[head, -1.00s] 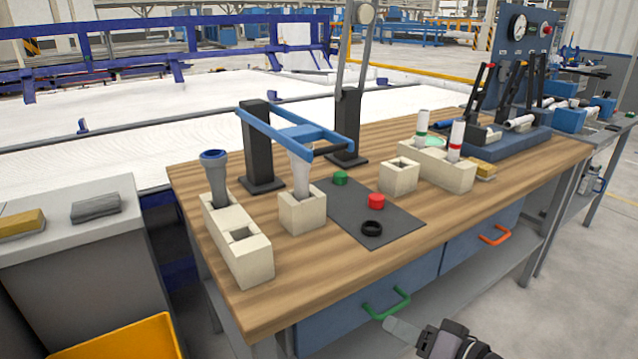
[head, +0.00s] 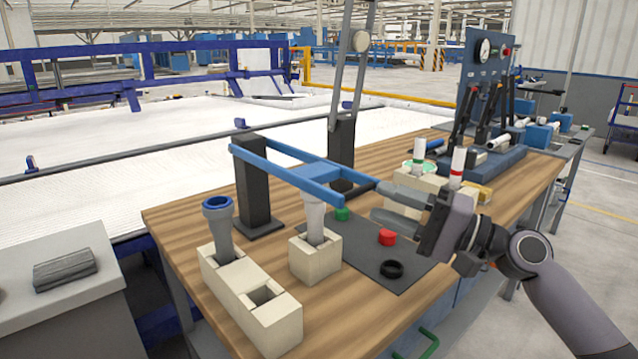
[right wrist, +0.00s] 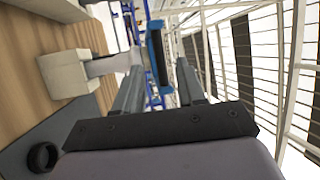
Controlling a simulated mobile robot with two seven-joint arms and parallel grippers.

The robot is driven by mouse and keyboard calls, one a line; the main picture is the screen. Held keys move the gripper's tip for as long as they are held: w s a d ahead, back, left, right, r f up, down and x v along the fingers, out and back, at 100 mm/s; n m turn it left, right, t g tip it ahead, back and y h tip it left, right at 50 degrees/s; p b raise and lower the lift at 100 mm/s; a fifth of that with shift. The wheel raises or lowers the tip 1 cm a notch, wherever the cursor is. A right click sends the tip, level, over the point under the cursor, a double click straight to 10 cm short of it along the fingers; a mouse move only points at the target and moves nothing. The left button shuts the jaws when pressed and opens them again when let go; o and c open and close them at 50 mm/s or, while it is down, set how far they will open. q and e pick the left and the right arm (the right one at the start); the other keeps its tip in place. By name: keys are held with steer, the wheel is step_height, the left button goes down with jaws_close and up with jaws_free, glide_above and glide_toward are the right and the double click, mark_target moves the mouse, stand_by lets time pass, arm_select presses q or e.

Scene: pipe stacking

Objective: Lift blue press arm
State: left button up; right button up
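The blue press arm (head: 300,171) is a blue frame hinged on a black post (head: 256,185), with a dark handle bar at its near end. It lies roughly level above a white pipe piece (head: 315,218) standing in a beige block. My right gripper (head: 378,203) reaches in from the right, its fingers pointing at the handle end. In the right wrist view, the fingers (right wrist: 160,78) are apart, with the dark handle (right wrist: 156,55) framed between their tips. I see no grip on it. My left gripper is not in view.
A beige block (head: 271,311) holds a grey pipe with a blue collar (head: 218,210). A dark mat (head: 370,258) carries a green piece, a red piece (head: 387,237) and a black ring (head: 392,269). White pipes (head: 457,165) stand behind my right gripper.

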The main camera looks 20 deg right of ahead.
mark_target(360, 194)
steer(key=shift+w+a+r, duration=0.1)
steer(key=shift+w+a, duration=0.15)
steer(key=shift+w, duration=0.05)
steer(key=shift+w+a+r, duration=0.15)
steer(key=shift+w+a, duration=0.2)
steer(key=shift+w, duration=0.05)
steer(key=p+x, duration=0.2)
steer(key=x, duration=0.3)
steer(key=shift+w+a, duration=0.3)
steer(key=shift+a, duration=0.05)
jaws_close()
